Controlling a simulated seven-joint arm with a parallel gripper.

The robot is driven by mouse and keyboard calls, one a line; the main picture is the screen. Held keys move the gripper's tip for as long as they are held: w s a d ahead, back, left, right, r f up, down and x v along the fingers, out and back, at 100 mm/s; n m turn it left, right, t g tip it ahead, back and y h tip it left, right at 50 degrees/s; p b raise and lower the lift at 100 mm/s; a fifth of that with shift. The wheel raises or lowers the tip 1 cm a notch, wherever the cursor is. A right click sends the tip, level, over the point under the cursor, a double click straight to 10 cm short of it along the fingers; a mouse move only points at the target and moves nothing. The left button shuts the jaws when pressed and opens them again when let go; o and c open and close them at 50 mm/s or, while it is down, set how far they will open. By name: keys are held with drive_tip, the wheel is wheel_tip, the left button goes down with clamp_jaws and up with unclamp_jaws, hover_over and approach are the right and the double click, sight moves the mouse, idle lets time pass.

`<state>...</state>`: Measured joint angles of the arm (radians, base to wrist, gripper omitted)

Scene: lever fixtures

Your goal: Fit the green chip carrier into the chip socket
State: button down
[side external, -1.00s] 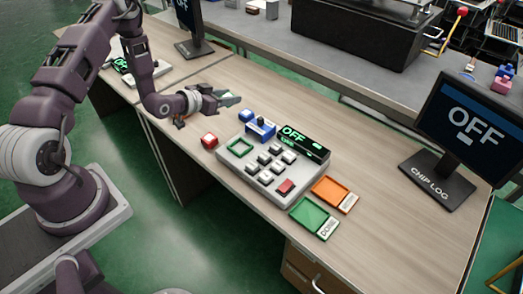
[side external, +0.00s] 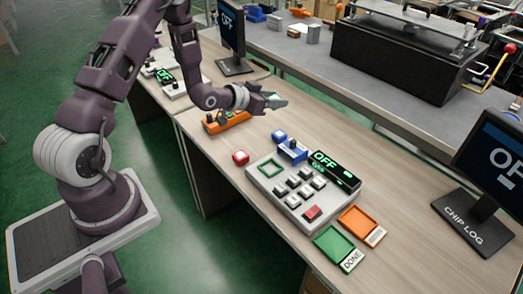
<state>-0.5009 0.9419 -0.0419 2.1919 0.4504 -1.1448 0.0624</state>
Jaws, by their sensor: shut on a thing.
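My gripper (side external: 274,101) is held above the wooden bench, behind the grey keypad unit in the side view. It is shut on a small pale-green piece, apparently the green chip carrier (side external: 268,95). The fingers hide much of the piece, so its exact shape and tilt cannot be told. The chip socket (side external: 270,168) looks like a green-rimmed square at the far left corner of the grey unit (side external: 283,205). The socket appears empty, and my gripper is well apart from it.
An orange fixture (side external: 227,121) lies below my wrist. A display (side external: 335,168) reads OFF. Orange (side external: 345,219) and green (side external: 332,243) trays sit in front.

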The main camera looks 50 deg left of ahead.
hover_over(261, 150)
wheel_tip(261, 150, down, 9)
wheel_tip(261, 150, down, 9)
drive_tip(key=shift+a+f, duration=0.1)
drive_tip(key=shift+f, duration=0.1)
drive_tip(key=c, duration=0.9)
unclamp_jaws()
drive_tip(key=shift+f, duration=0.1)
